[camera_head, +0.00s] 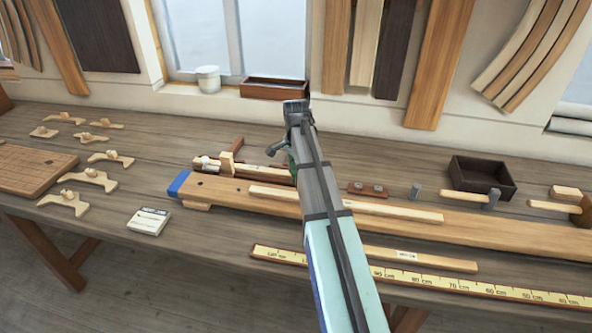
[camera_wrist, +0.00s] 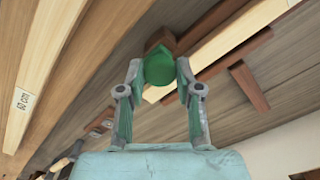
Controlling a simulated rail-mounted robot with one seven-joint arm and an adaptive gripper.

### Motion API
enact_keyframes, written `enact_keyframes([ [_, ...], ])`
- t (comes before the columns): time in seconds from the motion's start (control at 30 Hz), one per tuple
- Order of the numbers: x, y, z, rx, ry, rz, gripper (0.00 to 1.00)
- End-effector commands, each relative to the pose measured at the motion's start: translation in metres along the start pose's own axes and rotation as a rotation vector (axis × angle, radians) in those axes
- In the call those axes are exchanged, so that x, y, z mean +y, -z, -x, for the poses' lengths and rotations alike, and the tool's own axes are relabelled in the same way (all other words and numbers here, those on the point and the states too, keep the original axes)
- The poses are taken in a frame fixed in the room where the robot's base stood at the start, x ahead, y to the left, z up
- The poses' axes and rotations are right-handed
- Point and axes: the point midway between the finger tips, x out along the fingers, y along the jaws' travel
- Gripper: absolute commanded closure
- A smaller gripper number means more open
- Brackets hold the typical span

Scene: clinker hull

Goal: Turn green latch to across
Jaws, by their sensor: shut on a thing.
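The green latch (camera_wrist: 160,68) shows in the wrist view as a rounded green piece between my fingertips, in front of a brown block and a pale wooden strip. My gripper (camera_wrist: 161,78) is shut on it, with one grey finger with a green pad on each side. How the latch is turned relative to the strip, I cannot tell. In the head view my arm reaches over the bench and hides the latch and most of the gripper.
A long plank (camera_head: 520,236) with a blue end lies along the workbench. A yellow ruler (camera_head: 450,284) lies along the front edge. A dark open box (camera_head: 483,177) stands at right, near mallets. Several small wooden pieces (camera_head: 90,178) lie at left, beside a white card (camera_head: 149,220).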

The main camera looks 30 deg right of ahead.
Motion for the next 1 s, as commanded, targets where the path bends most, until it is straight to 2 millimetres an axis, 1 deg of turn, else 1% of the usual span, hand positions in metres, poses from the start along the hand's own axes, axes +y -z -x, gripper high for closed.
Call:
enact_keyframes([
  [0.27, 0.0005, -0.0001, -0.0004, -0.001, -0.002, 0.164, 1.0],
  [1.0, 0.0007, -0.0002, -0.0009, -0.002, -0.002, 0.858, 1.0],
])
